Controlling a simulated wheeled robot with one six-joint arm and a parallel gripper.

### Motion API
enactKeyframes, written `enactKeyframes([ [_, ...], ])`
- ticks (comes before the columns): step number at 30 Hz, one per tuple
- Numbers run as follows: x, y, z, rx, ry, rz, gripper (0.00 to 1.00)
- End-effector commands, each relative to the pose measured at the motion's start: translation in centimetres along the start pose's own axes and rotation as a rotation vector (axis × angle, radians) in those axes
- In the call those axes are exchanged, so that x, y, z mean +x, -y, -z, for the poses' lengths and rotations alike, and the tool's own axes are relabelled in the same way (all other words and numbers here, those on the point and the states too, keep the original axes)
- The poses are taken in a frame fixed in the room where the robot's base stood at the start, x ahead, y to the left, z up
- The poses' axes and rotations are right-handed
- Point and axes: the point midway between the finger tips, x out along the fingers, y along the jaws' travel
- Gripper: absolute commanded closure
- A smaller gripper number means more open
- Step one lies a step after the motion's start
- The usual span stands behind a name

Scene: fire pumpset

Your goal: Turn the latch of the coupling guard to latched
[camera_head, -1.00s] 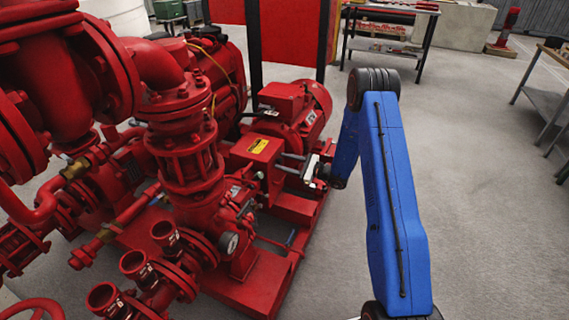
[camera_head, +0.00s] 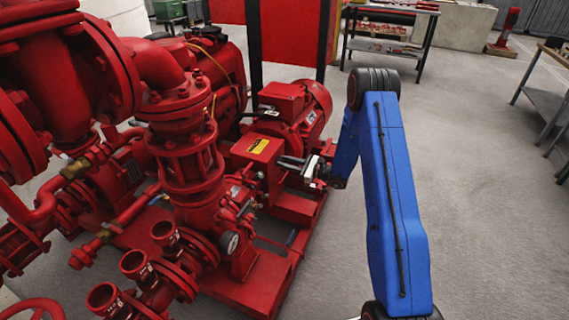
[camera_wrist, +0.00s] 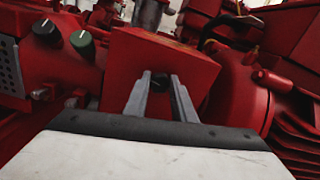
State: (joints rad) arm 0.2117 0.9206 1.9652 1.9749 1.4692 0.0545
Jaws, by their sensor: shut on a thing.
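The coupling guard (camera_head: 257,149) is a red box with a yellow label, between the pump and the motor. It also shows in the wrist view as a plain red face (camera_wrist: 130,58) in front of my gripper. A small dark round latch (camera_wrist: 160,82) lies on that face, between my fingertips. My gripper (camera_head: 281,164) reaches the guard from the right, and its two grey fingers (camera_wrist: 160,88) are shut on the latch. The fingers partly cover the latch, so its turned position cannot be told.
The red motor (camera_head: 295,110) stands just behind the guard. A red flanged pipe (camera_head: 188,150) rises to its left. In the wrist view, a panel with black and green knobs (camera_wrist: 64,36) is at left. Open floor (camera_head: 470,180) lies to the right.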

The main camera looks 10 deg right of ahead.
Motion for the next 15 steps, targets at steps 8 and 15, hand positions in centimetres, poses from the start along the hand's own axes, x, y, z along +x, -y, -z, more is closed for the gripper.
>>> enactKeyframes([
  [8,-0.07,0.20,0.03,0.255,0.000,0.002,0.99],
  [15,-0.09,0.33,0.06,0.483,0.000,0.003,0.99],
])
